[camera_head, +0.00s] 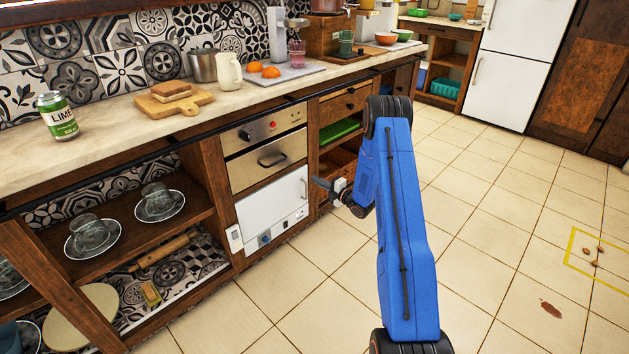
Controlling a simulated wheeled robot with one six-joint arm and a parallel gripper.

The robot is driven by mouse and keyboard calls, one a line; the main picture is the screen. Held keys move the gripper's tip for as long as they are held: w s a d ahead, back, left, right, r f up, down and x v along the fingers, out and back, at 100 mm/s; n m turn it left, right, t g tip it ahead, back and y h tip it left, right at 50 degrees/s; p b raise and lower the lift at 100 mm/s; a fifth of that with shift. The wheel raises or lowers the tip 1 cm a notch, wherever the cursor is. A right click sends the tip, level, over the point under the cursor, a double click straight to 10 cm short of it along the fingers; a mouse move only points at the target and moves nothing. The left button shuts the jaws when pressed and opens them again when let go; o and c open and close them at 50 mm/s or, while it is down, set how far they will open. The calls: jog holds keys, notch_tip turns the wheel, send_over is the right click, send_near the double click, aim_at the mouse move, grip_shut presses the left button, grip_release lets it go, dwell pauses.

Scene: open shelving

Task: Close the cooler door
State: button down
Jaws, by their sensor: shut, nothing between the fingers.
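A low white unit, which appears to be the cooler (272,208), sits under the steel oven in the wooden counter. The front looks nearly flush with the counter; I cannot tell whether a small gap is left. My gripper (322,184) is just to the right of the unit's front, with dark fingers pointing left toward it. The fingers are shut and empty. I cannot tell whether they touch the front.
The steel oven (265,150) is above the white unit. Open shelves with glass bowls on plates (160,203) stand left, and shelves with a green tray (339,130) stand right. A tall white fridge (505,75) is at the back. The tiled floor (490,220) is largely clear.

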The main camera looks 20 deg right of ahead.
jog(key=v, duration=0.8)
jog(key=a+r+m+g+h, duration=0.3)
jog(key=r+m+h, duration=0.2)
jog(key=r, duration=1.2)
jog(key=s+a+r+m+g+h, duration=0.2)
jog(key=s+a+r+m, duration=0.25)
jog(key=s+r, duration=0.45)
jog(key=s+a+r+m+g+h, duration=0.2)
jog(key=s+a+r+m, duration=0.25)
jog(key=s+r, duration=0.45)
jog(key=s+a+m+g+y, duration=0.1)
jog(key=s+a+m, duration=0.3)
jog(key=s, duration=1.4)
jog(key=s+a+m+g+y, duration=0.1)
jog(key=s+a+m+g, duration=0.2)
jog(key=s, duration=1.5)
jog(key=a+m, duration=0.1)
jog(key=a, duration=0.3)
jog(key=shift+a+g, duration=0.3)
jog(key=shift+g, duration=0.1)
jog(key=shift+s, duration=0.1)
